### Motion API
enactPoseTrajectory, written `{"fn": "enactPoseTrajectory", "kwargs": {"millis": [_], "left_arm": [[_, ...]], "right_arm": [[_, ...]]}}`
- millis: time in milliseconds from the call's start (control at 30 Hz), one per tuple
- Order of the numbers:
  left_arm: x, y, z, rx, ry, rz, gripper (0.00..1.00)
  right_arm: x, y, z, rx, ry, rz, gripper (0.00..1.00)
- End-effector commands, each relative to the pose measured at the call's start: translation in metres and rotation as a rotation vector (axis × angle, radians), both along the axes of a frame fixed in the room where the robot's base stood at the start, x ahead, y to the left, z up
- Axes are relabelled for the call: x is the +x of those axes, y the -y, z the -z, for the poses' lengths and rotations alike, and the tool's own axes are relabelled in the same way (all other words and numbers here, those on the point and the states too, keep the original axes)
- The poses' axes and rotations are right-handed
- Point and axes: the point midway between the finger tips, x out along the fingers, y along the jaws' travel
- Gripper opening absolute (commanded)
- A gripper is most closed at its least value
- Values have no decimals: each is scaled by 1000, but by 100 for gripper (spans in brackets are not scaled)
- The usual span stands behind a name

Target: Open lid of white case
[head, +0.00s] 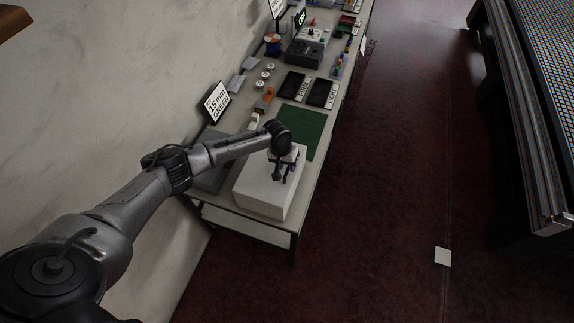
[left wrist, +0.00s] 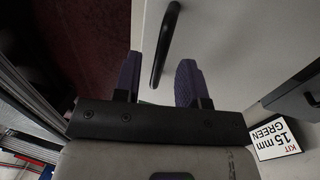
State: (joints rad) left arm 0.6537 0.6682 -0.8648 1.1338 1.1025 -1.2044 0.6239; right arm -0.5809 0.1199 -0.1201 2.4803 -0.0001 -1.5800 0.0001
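The white case (head: 262,194) stands at the near end of the long table, and its lid looks closed. My left gripper (head: 284,176) is over the top of the case, near its right side. In the left wrist view the white surface of the case (left wrist: 225,45) carries a curved black handle (left wrist: 163,48). The two purple-padded fingers of my left gripper (left wrist: 159,82) are spread apart, with the near end of the handle between them. I cannot tell whether either finger touches the handle. My right gripper is not in view.
The table (head: 226,217) runs along the wall. A green mat (head: 303,128) lies behind the case, and a grey box (head: 211,177) stands to its left. A "15 mm green" sign (head: 216,101) stands near the wall. The dark red floor (head: 370,220) to the right is mostly clear.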

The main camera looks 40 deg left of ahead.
Motion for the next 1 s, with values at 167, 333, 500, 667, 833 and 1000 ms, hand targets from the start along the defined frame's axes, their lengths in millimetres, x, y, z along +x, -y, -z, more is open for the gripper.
{"fn": "enactPoseTrajectory", "kwargs": {"millis": [167, 333, 500, 667, 833, 1000], "left_arm": [[1, 1, 7, 1, -1, -1, 38], [1, 2, 8, 0, 1, 0, 38], [1, 2, 8, 0, 1, 0, 35], [1, 1, 8, 0, 1, 0, 20], [1, 1, 8, 0, 1, 0, 4], [1, 1, 8, 0, 0, 0, 0]], "right_arm": [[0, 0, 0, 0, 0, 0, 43], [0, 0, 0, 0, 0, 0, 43], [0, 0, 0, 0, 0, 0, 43], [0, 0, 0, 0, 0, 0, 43], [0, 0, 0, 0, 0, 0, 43], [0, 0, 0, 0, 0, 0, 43]]}}
